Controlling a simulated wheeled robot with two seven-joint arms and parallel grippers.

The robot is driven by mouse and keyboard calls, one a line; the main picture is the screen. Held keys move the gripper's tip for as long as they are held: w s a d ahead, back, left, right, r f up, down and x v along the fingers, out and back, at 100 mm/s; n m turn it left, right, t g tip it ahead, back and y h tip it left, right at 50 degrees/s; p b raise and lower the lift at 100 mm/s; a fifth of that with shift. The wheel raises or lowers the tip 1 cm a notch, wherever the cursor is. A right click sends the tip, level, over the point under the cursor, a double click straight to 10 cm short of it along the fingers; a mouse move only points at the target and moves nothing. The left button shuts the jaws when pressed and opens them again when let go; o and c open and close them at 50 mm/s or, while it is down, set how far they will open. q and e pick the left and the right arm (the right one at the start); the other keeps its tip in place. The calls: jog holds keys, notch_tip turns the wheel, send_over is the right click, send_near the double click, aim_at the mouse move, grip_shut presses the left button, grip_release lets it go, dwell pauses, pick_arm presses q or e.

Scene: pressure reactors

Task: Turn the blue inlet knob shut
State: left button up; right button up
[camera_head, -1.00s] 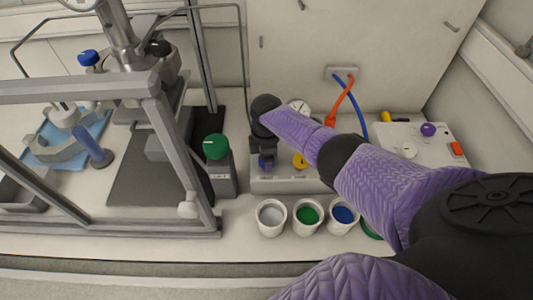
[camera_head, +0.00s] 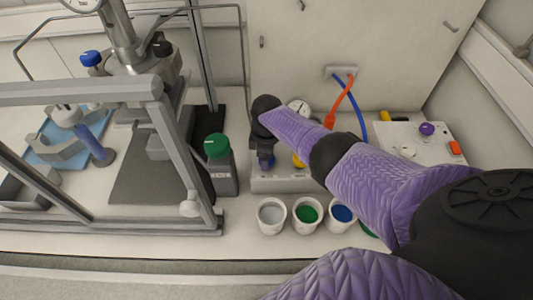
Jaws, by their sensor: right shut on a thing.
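The blue inlet knob (camera_head: 266,161) is on the front of a light grey valve block (camera_head: 284,184). Only a small part of it shows under my right gripper (camera_head: 264,150). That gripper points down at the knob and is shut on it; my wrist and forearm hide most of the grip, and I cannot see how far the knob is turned. A yellow knob (camera_head: 298,161) sits just to the right on the same block, partly behind my arm. A round gauge (camera_head: 299,105) stands behind it. My left gripper is not in view.
A green-capped bottle (camera_head: 218,160) stands close left of the block. Three cups, one grey (camera_head: 271,215), one green (camera_head: 307,214) and one blue (camera_head: 342,215), stand in front. A metal frame (camera_head: 190,170) fills the left. A panel with a purple knob (camera_head: 427,129) is at right.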

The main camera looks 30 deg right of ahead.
jog(key=o, duration=1.3)
jog(key=shift+r, duration=0.35)
notch_tip(320, 180, up, 9)
jog(key=p, duration=0.5)
jog(key=shift+r, duration=0.15)
